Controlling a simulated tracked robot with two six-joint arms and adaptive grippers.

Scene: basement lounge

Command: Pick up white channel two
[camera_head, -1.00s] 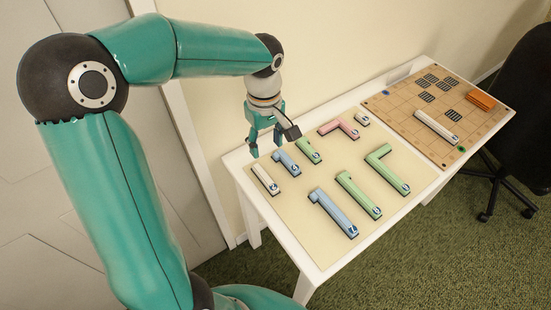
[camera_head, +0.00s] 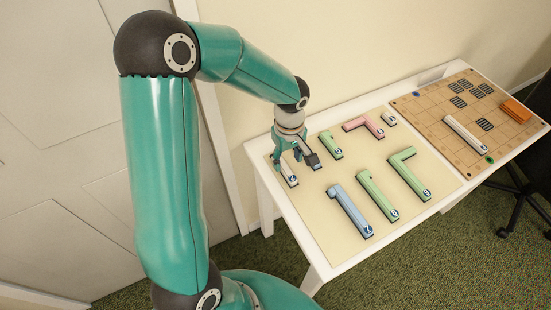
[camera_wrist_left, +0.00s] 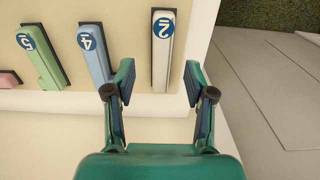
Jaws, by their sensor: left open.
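White channel two is a short white bar with a blue round "2" label. In the head view (camera_head: 291,177) it lies at the left end of the beige mat, partly hidden by my gripper. In the left wrist view (camera_wrist_left: 161,62) it lies lengthwise, its unlabelled end reaching between the fingertips. My left gripper (camera_head: 287,160) is above it, open and empty. In the wrist view the gripper (camera_wrist_left: 160,78) has one finger on each side of the bar, with gaps to both. Contact is not visible. My right gripper is not in view.
A blue channel four (camera_wrist_left: 92,52) and a green channel five (camera_wrist_left: 42,55) lie beside it. More green, blue and pink channels fill the mat (camera_head: 325,215). A gridded board (camera_head: 430,118) holds a white bar (camera_head: 465,133) and an orange block (camera_head: 515,110). The wall is close behind.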

